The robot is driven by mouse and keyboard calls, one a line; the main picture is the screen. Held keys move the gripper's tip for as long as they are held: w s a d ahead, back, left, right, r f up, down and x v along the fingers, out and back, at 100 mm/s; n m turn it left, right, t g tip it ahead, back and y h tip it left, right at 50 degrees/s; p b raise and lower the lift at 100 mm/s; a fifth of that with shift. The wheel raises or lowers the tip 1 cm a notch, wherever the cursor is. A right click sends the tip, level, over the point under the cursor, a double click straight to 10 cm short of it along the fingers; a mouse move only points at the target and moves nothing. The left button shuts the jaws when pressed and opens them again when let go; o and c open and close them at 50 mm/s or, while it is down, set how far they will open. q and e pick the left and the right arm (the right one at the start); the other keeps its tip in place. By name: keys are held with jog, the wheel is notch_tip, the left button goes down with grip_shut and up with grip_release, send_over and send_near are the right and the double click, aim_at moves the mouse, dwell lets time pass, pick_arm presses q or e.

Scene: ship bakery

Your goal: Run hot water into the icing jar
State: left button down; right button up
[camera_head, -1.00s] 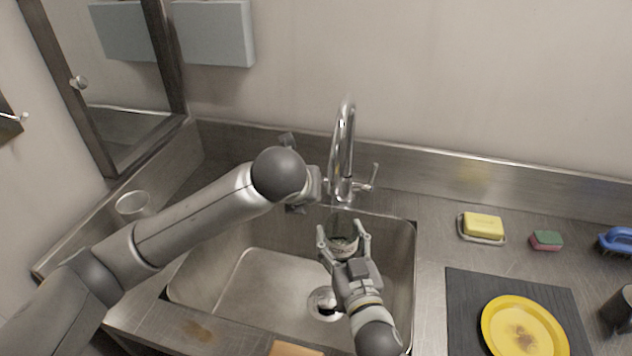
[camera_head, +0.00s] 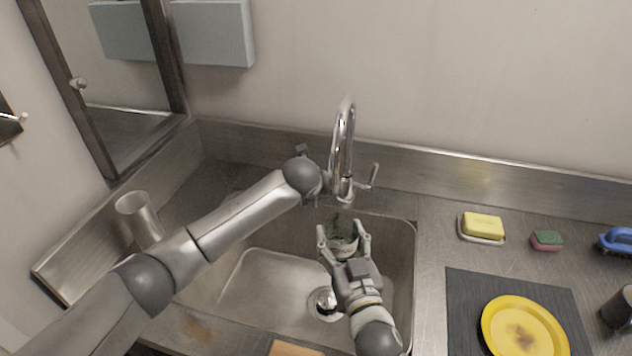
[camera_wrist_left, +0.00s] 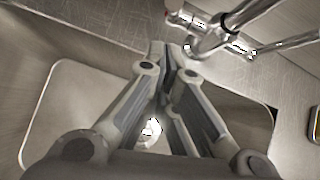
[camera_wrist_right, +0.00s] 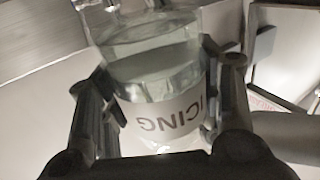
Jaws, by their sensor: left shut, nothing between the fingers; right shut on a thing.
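The icing jar (camera_head: 343,247) is clear glass with a white label reading ICING. It is over the sink, below the tap's spout. My right gripper (camera_head: 342,238) is shut around it. In the right wrist view the jar (camera_wrist_right: 160,110) looks partly filled with clear liquid, its surface tilted. The chrome tap (camera_head: 343,150) has a curved spout and a lever (camera_head: 373,177) on its right; its left side is hidden by my left arm. My left gripper (camera_wrist_left: 170,58) is shut and empty beside the tap, mostly hidden in the head view. I cannot tell whether water runs.
The steel sink (camera_head: 270,285) lies under both arms. A clear glass (camera_head: 138,218) stands on the left. Right of the sink are a yellow soap (camera_head: 482,226) on a dish, a sponge (camera_head: 547,240), a blue brush (camera_head: 615,241), and a yellow plate (camera_head: 522,326) on a dark mat (camera_head: 470,285).

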pick_arm(q)
jog(key=shift+w+r, duration=0.5)
jog(key=shift+w, duration=0.4)
jog(key=shift+w+r, duration=0.3)
jog(key=shift+r, duration=0.05)
jog(key=shift+w+d+r, duration=0.2)
jog(key=shift+w+r, duration=0.5)
jog(key=shift+w, duration=0.25)
jog(key=shift+w+d+r, duration=0.2)
jog(key=shift+w+r, duration=0.5)
jog(key=shift+w, duration=0.25)
